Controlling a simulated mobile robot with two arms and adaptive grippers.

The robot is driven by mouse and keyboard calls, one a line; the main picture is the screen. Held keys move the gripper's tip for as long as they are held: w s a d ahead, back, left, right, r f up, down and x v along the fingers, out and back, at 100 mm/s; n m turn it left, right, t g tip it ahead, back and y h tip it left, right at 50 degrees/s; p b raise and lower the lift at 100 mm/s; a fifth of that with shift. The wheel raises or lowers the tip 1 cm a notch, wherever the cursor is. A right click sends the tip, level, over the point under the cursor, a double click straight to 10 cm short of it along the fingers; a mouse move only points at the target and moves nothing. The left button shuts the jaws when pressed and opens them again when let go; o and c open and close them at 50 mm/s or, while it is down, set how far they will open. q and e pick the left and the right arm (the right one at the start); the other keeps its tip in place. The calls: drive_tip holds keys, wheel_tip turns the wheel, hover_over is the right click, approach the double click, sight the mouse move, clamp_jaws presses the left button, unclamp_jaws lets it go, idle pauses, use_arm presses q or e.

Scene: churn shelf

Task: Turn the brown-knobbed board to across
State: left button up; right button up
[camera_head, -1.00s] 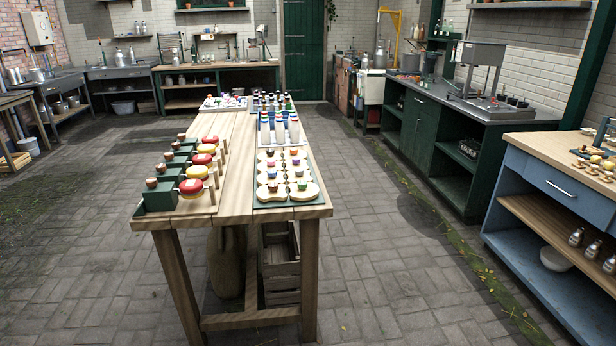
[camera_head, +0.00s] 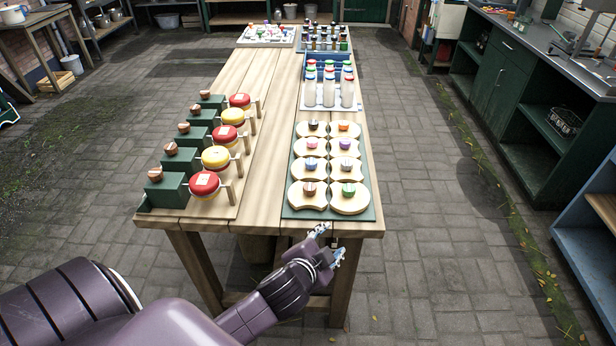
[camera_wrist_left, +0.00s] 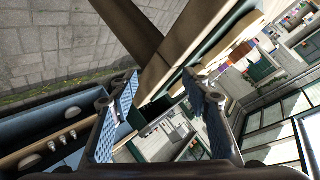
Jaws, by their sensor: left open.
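Several pale boards with coloured knobs stand in two columns on a dark green tray (camera_head: 330,214) at the table's front right. The brown-knobbed board (camera_head: 297,199) looks to be the front left one, with its reddish-brown knob (camera_head: 309,188) on top. A darker knob (camera_head: 314,124) sits on the far left board. My left gripper (camera_head: 329,243) is open and empty, just off the table's front edge, nearer me than the tray and apart from the boards. Its two blue-padded fingers stand apart in the left wrist view (camera_wrist_left: 160,88). My right gripper is not in view.
Green blocks with brown knobs and red and yellow round pieces (camera_head: 205,184) line the table's left side. White bottles (camera_head: 328,93) stand behind the boards. A bare wood strip (camera_head: 262,190) runs between. A blue cabinet (camera_head: 590,245) is at right.

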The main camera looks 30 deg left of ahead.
use_arm(q)
drive_tip(key=w+d+r+m+t+h, duration=0.2)
drive_tip(key=w+d+r+m+h, duration=0.15)
drive_tip(key=r+m, duration=0.45)
drive_tip(key=w+d+r+m+t+h, duration=0.25)
drive_tip(key=d+r+m+h, duration=0.2)
drive_tip(key=r, duration=0.55)
drive_tip(key=w+d+r+m+t+h, duration=0.2)
drive_tip(key=w+d+r+m+h, duration=0.2)
drive_tip(key=r+m, duration=0.35)
drive_tip(key=m+g+y, duration=0.8)
drive_tip(key=m+g, duration=0.7)
drive_tip(key=m, duration=0.1)
approach(309, 187)
drive_tip(key=f, duration=0.1)
drive_tip(key=shift+t, duration=0.25)
drive_tip(key=p+x, duration=0.2)
drive_tip(key=x, duration=0.4)
drive_tip(key=shift+w+d+f, duration=0.1)
drive_tip(key=shift+d, duration=0.05)
drive_tip(key=shift+w+d+f+p, duration=0.15)
drive_tip(key=shift+f+p, duration=0.15)
drive_tip(key=shift+f, duration=0.3)
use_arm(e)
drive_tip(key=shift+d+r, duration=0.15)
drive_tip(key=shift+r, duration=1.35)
